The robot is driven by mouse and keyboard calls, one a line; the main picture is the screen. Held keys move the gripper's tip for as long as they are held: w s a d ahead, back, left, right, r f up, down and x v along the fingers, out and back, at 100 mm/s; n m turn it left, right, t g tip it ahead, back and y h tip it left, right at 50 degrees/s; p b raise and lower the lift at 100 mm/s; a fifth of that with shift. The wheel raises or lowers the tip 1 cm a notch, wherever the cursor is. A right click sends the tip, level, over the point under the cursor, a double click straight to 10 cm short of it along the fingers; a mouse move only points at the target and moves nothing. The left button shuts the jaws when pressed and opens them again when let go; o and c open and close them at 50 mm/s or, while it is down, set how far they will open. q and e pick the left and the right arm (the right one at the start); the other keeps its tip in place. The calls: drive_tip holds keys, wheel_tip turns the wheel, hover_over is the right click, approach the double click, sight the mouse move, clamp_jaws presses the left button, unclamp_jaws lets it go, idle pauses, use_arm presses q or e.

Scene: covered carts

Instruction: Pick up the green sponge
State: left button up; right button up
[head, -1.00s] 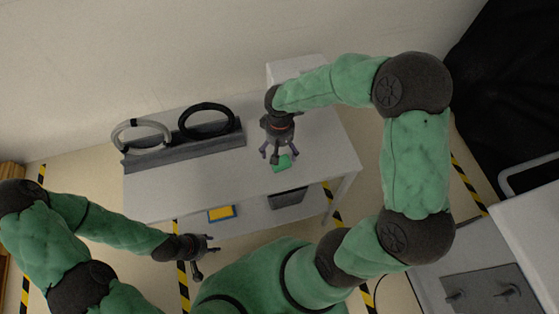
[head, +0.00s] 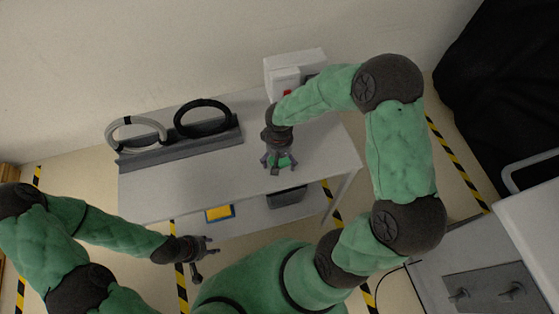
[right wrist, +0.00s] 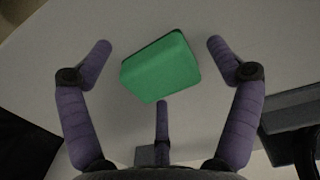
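The green sponge (right wrist: 161,68) lies on the pale tabletop, a block with rounded edges. In the right wrist view it sits between and slightly beyond the spread purple fingers of my right gripper (right wrist: 160,62), which is open and not touching it as far as I can see. In the head view the sponge (head: 285,161) is partly hidden under my right gripper (head: 278,164), which points down over the table. My left gripper (head: 206,248) is in front of the table, away from the sponge, with its fingers apart and nothing in them.
The table (head: 190,180) has a grey rack holding a black ring (head: 203,104) and a grey ring (head: 113,132) at the back left. A white machine (head: 294,68) stands behind its right end. A yellow-and-blue item (head: 219,213) and a dark bin (head: 287,197) are lower down.

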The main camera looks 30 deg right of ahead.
drive_tip(key=c, duration=0.9)
drive_tip(key=shift+r, duration=0.15)
drive_tip(key=shift+r, duration=0.3)
drive_tip(key=r, duration=0.1)
drive_tip(key=r+p, duration=0.1)
drive_tip(key=r, duration=0.1)
drive_tip(key=shift+s+d+r+p, duration=0.1)
drive_tip(key=shift+s+r+p, duration=0.1)
drive_tip(key=shift+s+p, duration=0.1)
drive_tip(key=shift+c, duration=0.2)
drive_tip(key=s+d+r+p, duration=0.3)
drive_tip(key=s+r, duration=0.5)
drive_tip(key=s, duration=0.5)
drive_tip(key=shift+r, duration=0.4)
